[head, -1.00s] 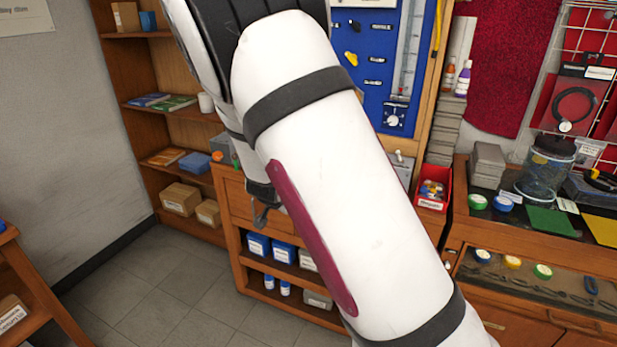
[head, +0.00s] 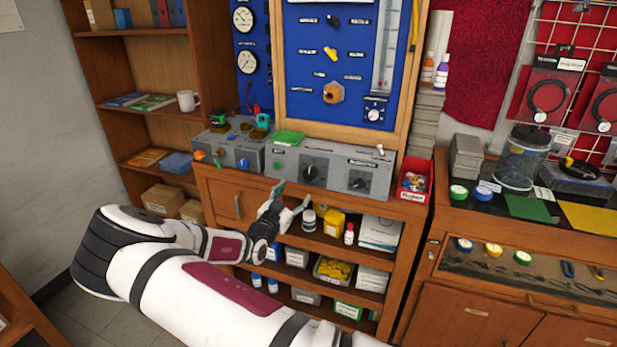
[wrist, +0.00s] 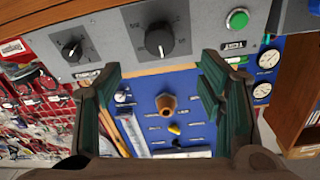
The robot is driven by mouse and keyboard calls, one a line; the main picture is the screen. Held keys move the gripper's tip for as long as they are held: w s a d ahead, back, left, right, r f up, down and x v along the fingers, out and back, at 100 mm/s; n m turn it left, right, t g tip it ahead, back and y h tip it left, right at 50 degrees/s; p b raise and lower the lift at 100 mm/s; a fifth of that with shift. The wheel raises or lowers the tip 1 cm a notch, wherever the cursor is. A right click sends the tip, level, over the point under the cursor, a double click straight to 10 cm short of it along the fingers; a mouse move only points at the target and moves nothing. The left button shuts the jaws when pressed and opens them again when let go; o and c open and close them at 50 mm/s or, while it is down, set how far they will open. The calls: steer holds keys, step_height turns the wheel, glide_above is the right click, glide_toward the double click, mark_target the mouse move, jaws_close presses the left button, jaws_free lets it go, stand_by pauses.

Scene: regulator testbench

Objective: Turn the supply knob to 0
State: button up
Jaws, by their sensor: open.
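A grey control panel (head: 335,173) on the wooden bench carries two black knobs, a middle knob (head: 311,172) and a right knob (head: 360,183). Their labels are too small to read, so I cannot tell which is the supply knob. In the wrist view, which is upside down, the middle knob (wrist: 159,40) shows between and beyond my fingertips, with a numbered dial around it. The other knob (wrist: 73,48) is at the left. My gripper (head: 292,198) is open and empty, in front of and below the panel, apart from the knobs.
A green button (wrist: 237,19) is beside the middle knob. Another grey box with small knobs (head: 228,155) stands to the left. A red bin (head: 414,182) is at the right. Shelves below hold bottles and boxes (head: 333,222). A blue gauge board (head: 300,50) rises behind.

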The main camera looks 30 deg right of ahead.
mark_target(308, 176)
steer(key=x, duration=1.2)
steer(key=shift+c, duration=0.4)
steer(key=c, duration=1.1)
